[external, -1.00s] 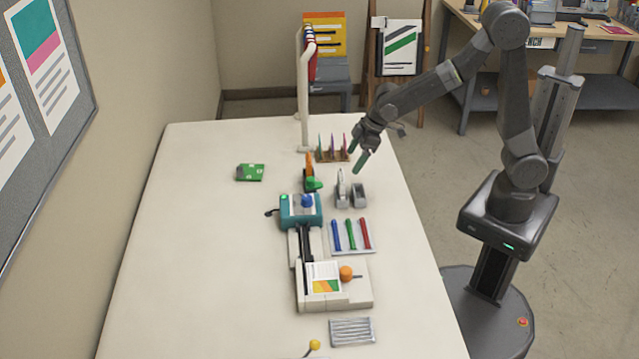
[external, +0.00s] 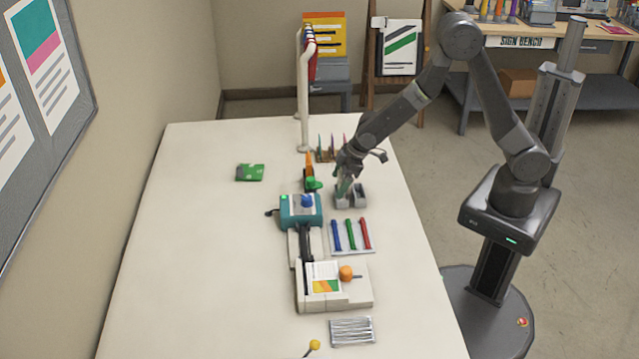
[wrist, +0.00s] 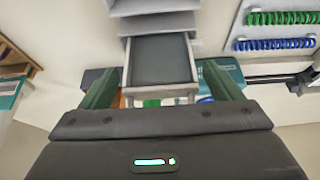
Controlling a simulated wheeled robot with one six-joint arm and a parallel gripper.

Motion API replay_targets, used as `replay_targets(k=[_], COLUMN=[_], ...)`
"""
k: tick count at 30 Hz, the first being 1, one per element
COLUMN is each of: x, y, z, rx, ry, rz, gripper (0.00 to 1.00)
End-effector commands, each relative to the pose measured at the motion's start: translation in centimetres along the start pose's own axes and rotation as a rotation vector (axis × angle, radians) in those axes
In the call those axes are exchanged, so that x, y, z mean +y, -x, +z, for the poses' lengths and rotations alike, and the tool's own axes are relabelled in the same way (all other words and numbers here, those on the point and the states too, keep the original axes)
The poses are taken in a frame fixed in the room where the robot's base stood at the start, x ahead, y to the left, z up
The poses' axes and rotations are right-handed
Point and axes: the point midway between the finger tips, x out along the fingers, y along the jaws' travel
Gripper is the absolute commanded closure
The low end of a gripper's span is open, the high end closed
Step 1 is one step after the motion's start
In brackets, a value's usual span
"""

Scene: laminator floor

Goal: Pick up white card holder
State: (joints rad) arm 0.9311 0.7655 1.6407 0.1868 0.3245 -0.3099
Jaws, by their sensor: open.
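A pale grey-white holder with a dark inside, which looks like the white card holder (wrist: 190,70), lies between my fingers in the wrist view. In the external view it (external: 341,202) is largely hidden behind my gripper. My gripper (wrist: 161,72) is open, with one green finger on either side of the holder; I cannot tell if they touch it. In the external view my gripper (external: 345,187) is low over the table, pointing down.
A second grey holder (external: 360,195) stands close on the right. A tray of coloured coils (external: 351,249) lies in front. The table's left side is mostly clear.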

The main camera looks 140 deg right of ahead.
Motion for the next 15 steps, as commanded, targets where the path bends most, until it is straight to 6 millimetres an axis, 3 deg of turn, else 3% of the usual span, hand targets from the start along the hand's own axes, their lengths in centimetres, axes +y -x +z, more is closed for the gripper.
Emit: replay_targets(k=[11,15], x=[-0.01,-0.01], y=[-0.81,-0.79], z=[0.00,0.01], rx=[0.001,0.001], ry=[0.000,0.000], rz=[0.000,0.000], gripper=[0.15,0.40])
